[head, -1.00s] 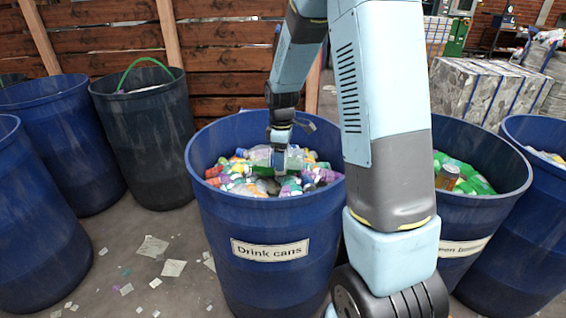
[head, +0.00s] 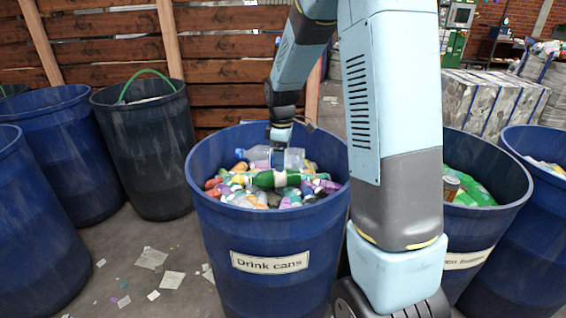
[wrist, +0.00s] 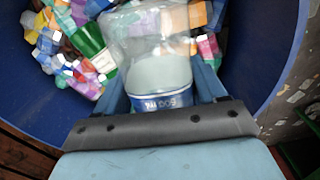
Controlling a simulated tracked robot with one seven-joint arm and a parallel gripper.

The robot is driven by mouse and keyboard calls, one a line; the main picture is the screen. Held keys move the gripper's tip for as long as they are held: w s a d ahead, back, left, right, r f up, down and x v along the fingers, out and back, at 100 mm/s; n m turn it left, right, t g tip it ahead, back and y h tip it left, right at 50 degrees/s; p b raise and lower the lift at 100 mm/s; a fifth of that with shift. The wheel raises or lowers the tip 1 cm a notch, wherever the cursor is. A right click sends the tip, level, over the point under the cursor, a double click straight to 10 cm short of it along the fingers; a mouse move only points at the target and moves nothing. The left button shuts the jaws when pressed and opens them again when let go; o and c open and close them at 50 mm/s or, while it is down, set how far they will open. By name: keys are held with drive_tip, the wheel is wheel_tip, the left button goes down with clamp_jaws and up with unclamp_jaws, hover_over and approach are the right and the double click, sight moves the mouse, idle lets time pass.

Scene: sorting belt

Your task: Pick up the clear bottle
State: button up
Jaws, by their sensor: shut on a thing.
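The clear bottle (head: 294,158) is see-through with a blue-and-white label, and lies across my gripper (head: 279,160) in the head view. In the wrist view the clear bottle (wrist: 158,62) sits between the two blue fingers, which are shut on it. It is just over the heap in the drink cans barrel (head: 270,225). Part of the bottle is hidden by the fingers. A green bottle (head: 262,179) with a pale label lies on the heap right below it; it also shows in the wrist view (wrist: 90,40).
Mixed coloured containers fill the barrel around the green bottle. The barrel's rim surrounds my gripper. A second barrel (head: 478,225) with green bottles and a brown container (head: 448,188) stands at right, partly behind my arm. More barrels stand at left.

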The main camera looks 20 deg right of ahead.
idle(0.3)
drive_tip(key=shift+r, duration=1.3)
